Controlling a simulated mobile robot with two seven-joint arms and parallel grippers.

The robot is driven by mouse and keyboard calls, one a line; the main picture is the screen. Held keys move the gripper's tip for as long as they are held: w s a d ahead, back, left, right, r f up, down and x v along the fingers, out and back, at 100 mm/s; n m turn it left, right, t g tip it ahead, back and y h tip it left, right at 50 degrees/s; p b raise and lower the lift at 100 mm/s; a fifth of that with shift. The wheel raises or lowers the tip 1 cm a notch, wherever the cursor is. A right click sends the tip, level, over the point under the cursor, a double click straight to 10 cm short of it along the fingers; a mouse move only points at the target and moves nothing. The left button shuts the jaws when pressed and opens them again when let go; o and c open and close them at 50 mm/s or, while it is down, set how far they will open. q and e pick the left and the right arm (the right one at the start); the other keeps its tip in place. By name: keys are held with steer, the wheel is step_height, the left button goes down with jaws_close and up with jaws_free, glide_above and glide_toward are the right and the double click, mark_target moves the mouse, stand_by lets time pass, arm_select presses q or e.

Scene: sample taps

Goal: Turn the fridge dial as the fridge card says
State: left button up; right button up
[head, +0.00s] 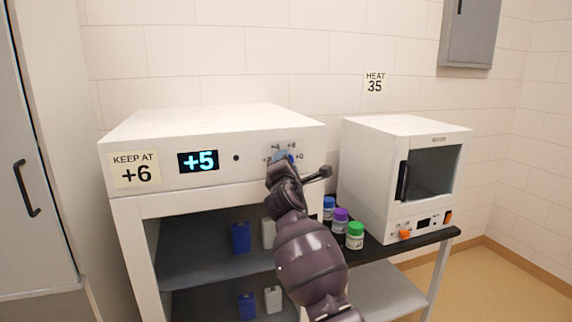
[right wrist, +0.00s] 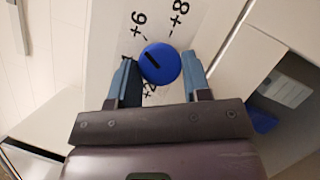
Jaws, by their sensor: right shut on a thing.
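The fridge (head: 215,125) is a white cabinet with an open shelf space below. Its card (head: 134,170) reads KEEP AT +6, and its lit display (head: 198,160) reads +5. The fridge dial (right wrist: 160,63) is a round blue knob with a dark slanted mark, on a panel printed with +6, +8 and a partly hidden +2. My right gripper (right wrist: 158,74) has one finger on each side of the dial and is shut on it. In the head view, the right gripper (head: 283,163) covers most of the dial. My left gripper is in neither view.
A white oven (head: 380,170) stands to the right under a HEAT 35 card (head: 375,83). Blue, purple (head: 340,215) and green-capped (head: 355,235) bottles stand between it and my right arm. Blue (head: 241,238) and white containers sit on the fridge shelves.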

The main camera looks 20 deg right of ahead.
steer(key=shift+f, duration=0.1)
stand_by(0.3)
steer(key=o, duration=0.9)
steer(key=shift+s, duration=0.1)
steer(key=v, duration=1)
steer(key=shift+s+p, duration=0.3)
steer(key=shift+a, duration=0.1)
